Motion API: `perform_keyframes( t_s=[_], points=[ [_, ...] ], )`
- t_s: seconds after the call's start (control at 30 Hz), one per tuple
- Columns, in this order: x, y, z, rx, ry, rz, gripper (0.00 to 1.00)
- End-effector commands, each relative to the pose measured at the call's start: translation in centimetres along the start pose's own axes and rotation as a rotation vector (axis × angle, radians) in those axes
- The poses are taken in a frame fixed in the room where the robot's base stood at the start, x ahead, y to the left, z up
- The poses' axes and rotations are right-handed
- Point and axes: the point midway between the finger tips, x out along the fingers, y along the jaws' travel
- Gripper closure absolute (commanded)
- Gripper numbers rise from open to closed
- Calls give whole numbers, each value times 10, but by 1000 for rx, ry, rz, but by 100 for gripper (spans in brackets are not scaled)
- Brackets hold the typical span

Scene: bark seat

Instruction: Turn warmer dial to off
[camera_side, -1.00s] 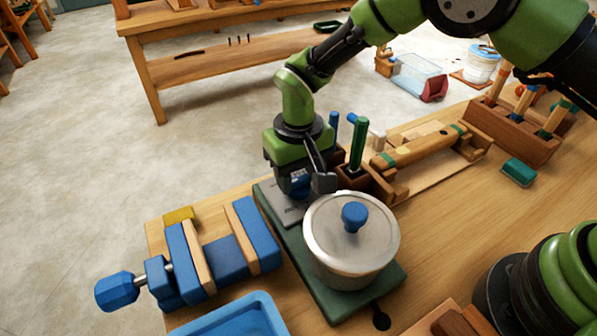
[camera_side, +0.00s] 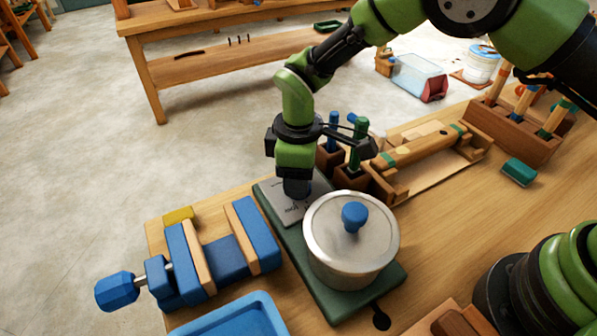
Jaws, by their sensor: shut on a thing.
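The warmer (camera_side: 320,292) is a dark green slab on the bench, with a grey marked panel (camera_side: 273,203) at its far left end. A metal pot (camera_side: 345,265) with a blue-knobbed lid (camera_side: 354,216) stands on its near part. My gripper (camera_side: 298,187) points down at the panel, just behind the pot, and is shut on the warmer dial. The gripper hides nearly all of the dial, so I cannot read its setting. Some panel lettering shows beside the gripper.
A blue-and-wood vise (camera_side: 225,258) lies left of the warmer, and a blue tray (camera_side: 235,318) is in front. Wooden blocks with upright green (camera_side: 359,140) and blue handles stand close to the right of my gripper. Open bench lies to the right of the pot.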

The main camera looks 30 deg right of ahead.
Motion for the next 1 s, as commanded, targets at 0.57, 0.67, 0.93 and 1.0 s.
perform_keyframes(
  t_s=[0.57, 0.67, 0.93, 1.0],
  points=[
    [0, 0, 0, -237, 0, 0, 77],
    [0, 0, 0, -243, 0, 0, 77],
    [0, 0, 0, -244, 0, 0, 77],
    [0, 0, 0, -244, 0, 0, 77]
  ],
)
